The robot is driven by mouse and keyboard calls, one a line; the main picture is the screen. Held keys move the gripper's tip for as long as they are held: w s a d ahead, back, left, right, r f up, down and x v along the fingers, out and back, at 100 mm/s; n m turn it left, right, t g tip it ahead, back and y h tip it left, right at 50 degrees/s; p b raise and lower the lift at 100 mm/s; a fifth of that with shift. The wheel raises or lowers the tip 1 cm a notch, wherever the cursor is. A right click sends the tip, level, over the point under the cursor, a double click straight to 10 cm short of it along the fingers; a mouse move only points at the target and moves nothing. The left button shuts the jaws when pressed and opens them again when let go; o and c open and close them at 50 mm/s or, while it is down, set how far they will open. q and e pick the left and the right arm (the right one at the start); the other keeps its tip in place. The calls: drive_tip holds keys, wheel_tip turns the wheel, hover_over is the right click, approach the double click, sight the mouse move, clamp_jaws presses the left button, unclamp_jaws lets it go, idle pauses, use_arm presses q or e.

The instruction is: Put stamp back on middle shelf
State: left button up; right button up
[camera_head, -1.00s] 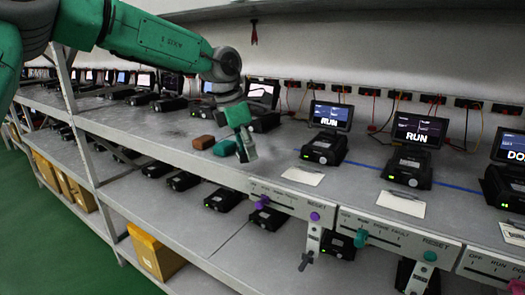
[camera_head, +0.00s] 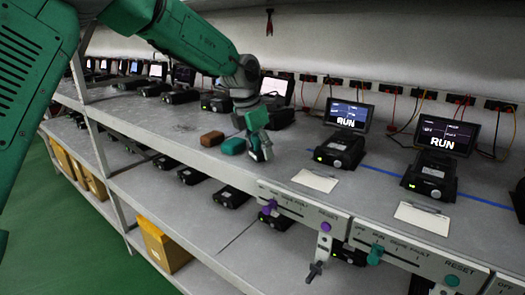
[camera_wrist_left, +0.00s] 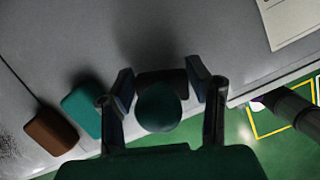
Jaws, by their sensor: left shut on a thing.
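The stamp (camera_wrist_left: 160,107), with a round dark green knob and a dark base, is between the fingers in the left wrist view. My left gripper (camera_head: 260,151) is shut on it at the middle shelf (camera_head: 185,130), near its front edge. In the head view the fingers mostly hide the stamp. I cannot tell whether its base touches the shelf. A teal block (camera_head: 233,146) lies just left of the gripper, with a brown block (camera_head: 212,138) beyond it. Both also show at the left in the wrist view. My right gripper is not in view.
Devices with screens (camera_head: 347,113) line the back of the shelf. A paper card (camera_head: 315,180) lies to the right of the gripper. A label strip with a purple knob (camera_head: 325,227) runs along the front edge. The lower shelf (camera_head: 215,235) holds several black devices.

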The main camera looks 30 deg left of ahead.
sight(254, 134)
use_arm(q)
drive_tip(key=shift+a+f, duration=0.25)
drive_tip(key=shift+f, duration=0.25)
drive_tip(key=shift+a, duration=0.15)
drive_tip(key=shift+c, duration=0.3)
drive_tip(key=o, duration=0.6)
drive_tip(key=shift+f, duration=0.1)
drive_tip(key=o, duration=0.4)
drive_tip(key=shift+d, duration=0.2)
drive_tip(key=shift+w+d+r, duration=0.1)
drive_tip(key=shift+d+r, duration=0.1)
drive_tip(key=shift+d, duration=0.35)
drive_tip(key=shift+r, duration=0.15)
drive_tip(key=v, duration=0.3)
drive_tip(key=a+v, duration=0.1)
drive_tip(key=v, duration=0.3)
drive_tip(key=shift+a+r, duration=0.15)
drive_tip(key=shift+a, duration=0.05)
drive_tip(key=r, duration=0.1)
drive_tip(key=s+r, duration=0.1)
drive_tip(key=r, duration=0.2)
drive_tip(key=shift+s+d+r, duration=0.15)
drive_tip(key=shift+s+d, duration=0.05)
drive_tip(key=shift+d, duration=0.15)
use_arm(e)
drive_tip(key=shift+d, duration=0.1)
